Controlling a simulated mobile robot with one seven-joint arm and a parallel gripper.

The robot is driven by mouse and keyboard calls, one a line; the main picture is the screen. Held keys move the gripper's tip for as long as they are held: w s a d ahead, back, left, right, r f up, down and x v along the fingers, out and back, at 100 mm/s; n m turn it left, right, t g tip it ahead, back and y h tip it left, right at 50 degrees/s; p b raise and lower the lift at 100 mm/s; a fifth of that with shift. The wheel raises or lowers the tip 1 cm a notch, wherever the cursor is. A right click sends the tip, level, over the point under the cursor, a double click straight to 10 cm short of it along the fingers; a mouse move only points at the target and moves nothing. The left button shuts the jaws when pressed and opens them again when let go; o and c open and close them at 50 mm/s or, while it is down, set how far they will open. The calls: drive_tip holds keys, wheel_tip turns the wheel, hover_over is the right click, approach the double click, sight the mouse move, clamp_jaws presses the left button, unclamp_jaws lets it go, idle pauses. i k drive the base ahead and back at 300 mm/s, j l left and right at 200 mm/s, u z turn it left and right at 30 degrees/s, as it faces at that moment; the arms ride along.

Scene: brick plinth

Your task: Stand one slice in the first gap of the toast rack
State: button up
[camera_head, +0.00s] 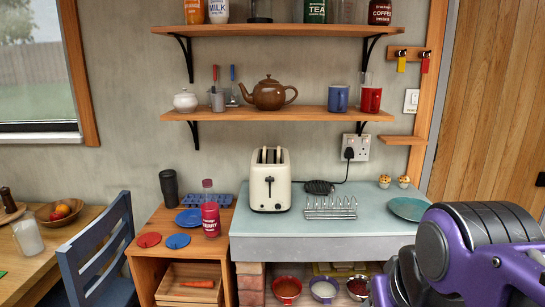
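The toast rack (330,208) is a small wire rack on the pale blue-grey counter, right of the toaster. Its gaps look empty, though the wires are small in this view. A cream toaster (270,188) stands on the counter to its left. No separate slice is clear to see. My purple and grey arm shows at the lower right, in front of the counter's right end. My gripper's fingers are not in view.
A coiled black cable (319,187) lies behind the rack. A teal plate (409,208) and two muffins (394,182) are on the right. A red-labelled bottle (211,217) stands left of the toaster. A wooden shelf (290,114) hangs above. The counter front is clear.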

sight(331, 201)
drive_tip(key=i+j, duration=0.8)
drive_tip(key=j, duration=0.15)
drive_tip(key=z, duration=0.7)
